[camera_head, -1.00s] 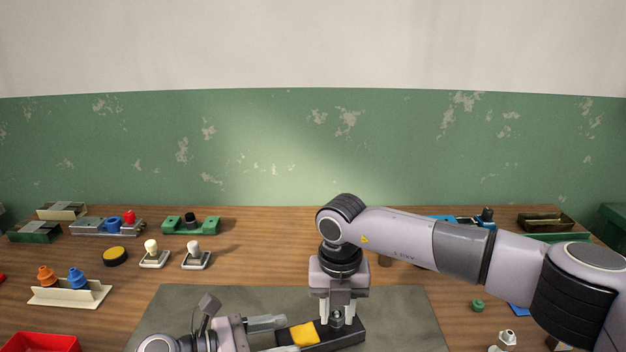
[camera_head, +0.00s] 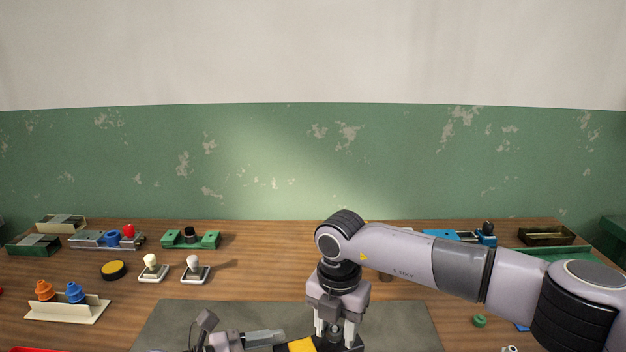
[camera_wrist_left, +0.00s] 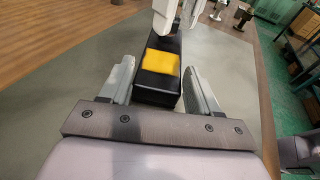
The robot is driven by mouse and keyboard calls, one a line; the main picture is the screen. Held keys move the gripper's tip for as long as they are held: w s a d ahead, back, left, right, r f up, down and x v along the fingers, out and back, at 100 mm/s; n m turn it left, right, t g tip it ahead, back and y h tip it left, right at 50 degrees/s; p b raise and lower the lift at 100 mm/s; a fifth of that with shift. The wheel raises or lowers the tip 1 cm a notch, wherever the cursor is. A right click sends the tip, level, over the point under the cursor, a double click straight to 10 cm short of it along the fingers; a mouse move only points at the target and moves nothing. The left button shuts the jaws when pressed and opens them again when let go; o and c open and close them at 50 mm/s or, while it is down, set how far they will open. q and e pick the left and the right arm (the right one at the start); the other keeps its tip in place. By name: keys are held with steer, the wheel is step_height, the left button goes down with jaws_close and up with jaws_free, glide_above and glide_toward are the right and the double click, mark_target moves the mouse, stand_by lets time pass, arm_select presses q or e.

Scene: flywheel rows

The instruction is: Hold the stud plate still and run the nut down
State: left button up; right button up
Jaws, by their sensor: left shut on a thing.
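The stud plate is a black block (camera_wrist_left: 157,92) with a yellow patch (camera_wrist_left: 162,62) on top. It lies on the grey mat, and only its far part shows at the bottom edge of the head view. My left gripper (camera_wrist_left: 158,72) is shut on the block, one finger along each side. My right gripper (camera_head: 334,330) points down over the right end of the plate. Its two fingers stand either side of a small dark part, the nut or stud, which is mostly hidden. I cannot tell whether they grip it. Its fingers also show in the left wrist view (camera_wrist_left: 178,20).
The grey mat (camera_head: 180,322) has free room left of the plate. Behind it stand two white-grey knobbed pieces (camera_head: 152,268), a yellow-topped black disc (camera_head: 113,270) and green and grey fixtures (camera_head: 190,239). A cream rack (camera_head: 66,309) holds orange and blue parts. A green ring (camera_head: 479,321) lies right.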

steer(key=shift+w+d, duration=0.1)
steer(key=shift+r, duration=1.55)
steer(key=o, duration=0.6)
steer(key=c, duration=0.5)
